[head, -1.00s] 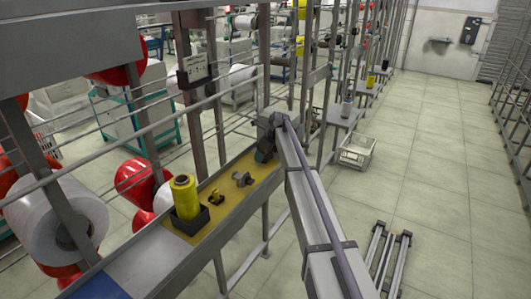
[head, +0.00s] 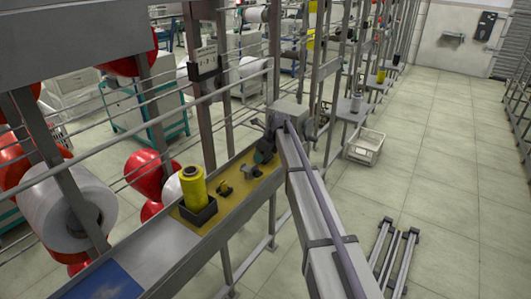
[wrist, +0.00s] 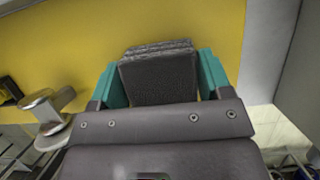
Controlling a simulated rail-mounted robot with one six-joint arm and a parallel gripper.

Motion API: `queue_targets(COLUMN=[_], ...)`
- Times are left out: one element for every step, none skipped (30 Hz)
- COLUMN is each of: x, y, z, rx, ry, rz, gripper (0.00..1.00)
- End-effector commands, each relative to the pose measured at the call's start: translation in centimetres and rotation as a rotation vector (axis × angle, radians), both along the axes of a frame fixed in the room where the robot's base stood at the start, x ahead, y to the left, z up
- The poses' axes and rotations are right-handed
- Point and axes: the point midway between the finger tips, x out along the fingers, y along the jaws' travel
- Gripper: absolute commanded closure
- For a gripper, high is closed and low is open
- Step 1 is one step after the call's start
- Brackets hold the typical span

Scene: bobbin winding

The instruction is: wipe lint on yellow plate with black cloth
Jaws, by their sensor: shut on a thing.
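The yellow plate (head: 235,192) lies along a narrow shelf in the head view and fills the top of the wrist view (wrist: 60,50). My gripper (head: 264,156) is over the plate's far end. In the wrist view its teal fingers are shut on the black cloth (wrist: 158,80), a dark folded pad. The cloth is close over the plate; I cannot tell whether it touches. I cannot make out lint on the plate; the area under the cloth and gripper is hidden.
A metal spool (wrist: 48,110) stands on the plate just left of my gripper. Rails and posts border the shelf.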

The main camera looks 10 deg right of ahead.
Motion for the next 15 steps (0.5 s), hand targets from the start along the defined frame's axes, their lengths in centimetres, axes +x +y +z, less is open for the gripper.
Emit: queue_targets(x=[0.0, 0.0, 0.0, 0.0, 0.0, 0.0, 0.0, 0.0, 0.0, 0.0, 0.0, 0.0, 0.0, 0.0, 0.0], y=[0.0, 0.0, 0.0, -0.1, 0.0, -0.1, -0.1, -0.1, -0.1, -0.1, -0.1, -0.1, -0.1, -0.1, -0.1], z=[0.1, 0.2, 0.5, 0.9, 1.3, 1.8, 2.3, 2.8, 3.3, 3.7, 4.1, 4.6, 5.0, 5.4, 5.9], rx=[0.0, -0.001, -0.001, -0.001, -0.001, -0.001, -0.001, -0.001, -0.001, -0.001, -0.001, -0.001, -0.001, -0.001, -0.001], ry=[0.0, -0.001, -0.001, -0.001, -0.001, -0.001, -0.001, -0.001, -0.001, -0.001, -0.001, -0.001, -0.001, -0.001, -0.001], rz=[0.0, 0.0, 0.0, 0.0, 0.0, 0.0, 0.0, 0.0, 0.0, 0.0, 0.0, 0.0, 0.0, 0.0, 0.0], gripper=[0.47, 0.47, 0.47, 0.47, 0.47, 0.47, 0.47, 0.47, 0.47, 0.47, 0.47, 0.47, 0.47, 0.47, 0.47])
